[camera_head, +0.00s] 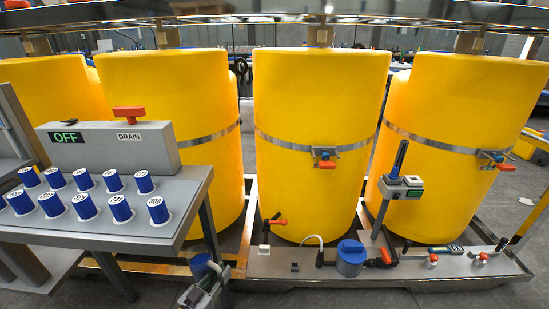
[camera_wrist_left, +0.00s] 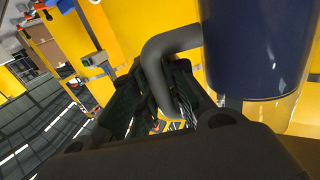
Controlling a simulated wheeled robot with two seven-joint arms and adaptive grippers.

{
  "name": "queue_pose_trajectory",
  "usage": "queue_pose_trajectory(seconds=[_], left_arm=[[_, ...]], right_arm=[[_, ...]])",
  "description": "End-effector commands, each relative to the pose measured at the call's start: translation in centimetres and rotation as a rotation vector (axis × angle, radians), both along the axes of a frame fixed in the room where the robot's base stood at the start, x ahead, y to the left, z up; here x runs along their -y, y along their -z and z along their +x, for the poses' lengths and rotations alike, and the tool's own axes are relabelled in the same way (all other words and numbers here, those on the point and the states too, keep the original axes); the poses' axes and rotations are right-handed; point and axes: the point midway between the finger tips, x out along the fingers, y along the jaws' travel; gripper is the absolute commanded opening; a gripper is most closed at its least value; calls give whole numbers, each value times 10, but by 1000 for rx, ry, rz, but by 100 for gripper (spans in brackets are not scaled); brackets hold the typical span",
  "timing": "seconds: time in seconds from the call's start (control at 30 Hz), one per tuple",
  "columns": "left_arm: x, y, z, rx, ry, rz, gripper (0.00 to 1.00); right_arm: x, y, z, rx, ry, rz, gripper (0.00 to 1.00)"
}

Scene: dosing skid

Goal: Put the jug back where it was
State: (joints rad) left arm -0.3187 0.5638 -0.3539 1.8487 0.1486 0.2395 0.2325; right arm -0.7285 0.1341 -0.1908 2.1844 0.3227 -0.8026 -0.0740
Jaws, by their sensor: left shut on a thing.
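The jug (camera_wrist_left: 258,50) is a dark blue cylinder with a grey bent handle (camera_wrist_left: 165,48) in the left wrist view. My left gripper (camera_wrist_left: 165,100) is shut on this handle, with dark fingers around it; the jug's body is at the right, partly cut off by the frame. In the head view a small blue part of the jug (camera_head: 200,266) shows at the bottom, beside my left gripper (camera_head: 212,277), below the grey bench's right edge. The jug's base and contents cannot be seen. My right gripper is not in view.
Large yellow tanks (camera_head: 315,120) stand behind. The low skid deck (camera_head: 300,264) carries a blue round pump (camera_head: 350,258), valves and a meter post (camera_head: 400,187).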

Motion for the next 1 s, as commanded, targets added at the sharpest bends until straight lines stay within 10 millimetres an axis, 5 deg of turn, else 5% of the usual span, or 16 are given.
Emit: queue_pose_trajectory(seconds=[0.6,1.0], left_arm=[[-35,-134,43,8,-154,-2,0],[-49,-181,58,5,-211,0,0]], right_arm=[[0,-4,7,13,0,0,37],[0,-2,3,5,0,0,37]])
